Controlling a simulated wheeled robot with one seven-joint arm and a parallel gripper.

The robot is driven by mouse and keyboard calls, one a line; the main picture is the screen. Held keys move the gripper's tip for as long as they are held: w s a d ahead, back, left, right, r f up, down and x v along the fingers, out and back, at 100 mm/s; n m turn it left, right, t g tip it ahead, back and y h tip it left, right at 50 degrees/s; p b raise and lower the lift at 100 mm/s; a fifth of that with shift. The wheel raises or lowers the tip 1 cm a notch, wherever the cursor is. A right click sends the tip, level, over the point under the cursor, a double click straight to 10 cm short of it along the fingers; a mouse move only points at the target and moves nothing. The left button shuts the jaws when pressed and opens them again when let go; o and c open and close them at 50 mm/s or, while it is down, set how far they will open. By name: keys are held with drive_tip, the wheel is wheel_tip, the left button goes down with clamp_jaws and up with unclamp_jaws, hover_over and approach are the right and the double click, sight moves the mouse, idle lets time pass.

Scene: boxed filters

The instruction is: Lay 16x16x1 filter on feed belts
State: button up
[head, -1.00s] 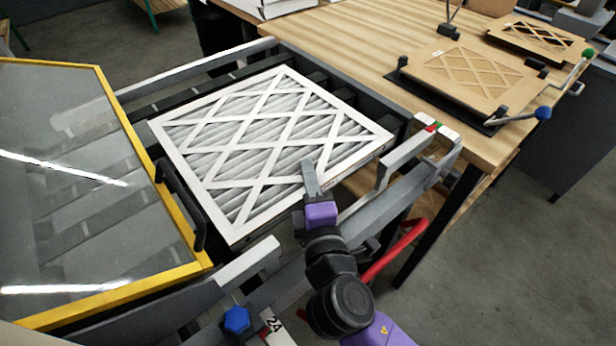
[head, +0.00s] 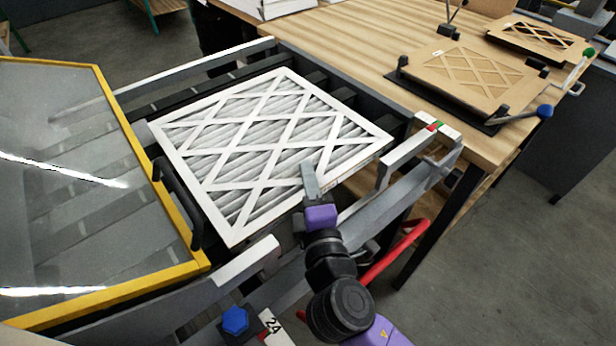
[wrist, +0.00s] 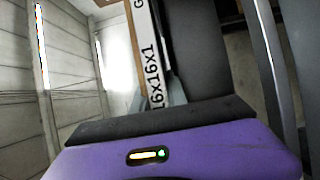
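The 16x16x1 filter (head: 268,148) is a white-framed square with a lattice over grey pleats. It lies roughly flat over the dark feed belts (head: 352,98), between the side rails. Whether it touches the belts is hidden. My gripper (head: 311,181) is at the filter's near right edge, with one grey finger over the top of the frame. In the wrist view, the filter's edge (wrist: 150,60), printed 16x16x1, stands between the finger parts, and my gripper appears shut on it. The lower finger is hidden in the head view.
A yellow-framed clear guard (head: 85,180) with a black handle stands close on the left. Grey rails (head: 405,160) edge the feed near my arm. A wooden table (head: 365,40) behind holds a brown lattice panel (head: 470,75) in a dark fixture with blue and green knobs.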

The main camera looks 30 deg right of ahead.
drive_tip(key=shift+p, duration=0.35)
drive_tip(key=shift+r+p, duration=0.45)
drive_tip(key=shift+r, duration=0.1)
drive_tip(key=b+v, duration=0.4)
drive_tip(key=v, duration=0.8)
drive_tip(key=shift+s+f, duration=0.1)
